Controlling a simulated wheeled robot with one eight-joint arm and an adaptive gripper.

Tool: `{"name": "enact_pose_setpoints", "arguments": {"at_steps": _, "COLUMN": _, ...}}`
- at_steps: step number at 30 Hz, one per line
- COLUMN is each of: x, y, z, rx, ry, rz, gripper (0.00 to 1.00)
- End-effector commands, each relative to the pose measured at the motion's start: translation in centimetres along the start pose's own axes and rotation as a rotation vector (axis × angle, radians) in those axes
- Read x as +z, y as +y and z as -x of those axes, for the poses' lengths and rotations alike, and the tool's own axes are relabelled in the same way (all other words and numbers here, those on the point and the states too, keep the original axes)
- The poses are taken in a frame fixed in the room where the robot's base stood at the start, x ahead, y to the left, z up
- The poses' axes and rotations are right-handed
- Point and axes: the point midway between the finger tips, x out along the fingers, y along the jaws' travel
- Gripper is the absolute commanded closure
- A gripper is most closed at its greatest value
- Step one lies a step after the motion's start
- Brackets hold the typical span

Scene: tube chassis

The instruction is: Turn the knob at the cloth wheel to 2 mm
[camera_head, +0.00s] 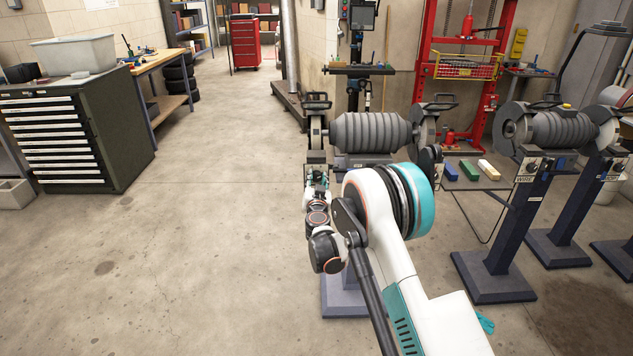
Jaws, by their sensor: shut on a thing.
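My gripper (317,178) is small in view at the left end of the nearer bench grinder (371,132). It is shut at the front of a dark control box (316,157) below that grinder's left wheel (316,130). The knob is hidden behind the gripper and wrist, so its setting cannot be read. I cannot read a label that marks this wheel as the cloth wheel. The grinder's right wheel (425,126) is partly behind my arm, which fills the lower middle.
A second grinder (560,130) on a blue stand is at right, with a control box marked WIRE (528,170). Coloured blocks (468,170) lie on a grey tray between. A dark tool cabinet (110,135) stands at left. The floor between is clear.

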Motion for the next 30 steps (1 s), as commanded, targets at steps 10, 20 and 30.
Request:
{"name": "enact_pose_setpoints", "arguments": {"at_steps": 10, "x": 0.00, "y": 0.01, "z": -0.01, "rx": 0.000, "ry": 0.000, "rz": 0.294, "gripper": 0.93}}
{"name": "enact_pose_setpoints", "arguments": {"at_steps": 20, "x": 0.00, "y": 0.00, "z": -0.01, "rx": 0.000, "ry": 0.000, "rz": 0.608, "gripper": 0.93}}
{"name": "enact_pose_setpoints", "arguments": {"at_steps": 30, "x": 0.00, "y": -0.01, "z": -0.01, "rx": 0.000, "ry": 0.000, "rz": 0.930, "gripper": 0.93}}
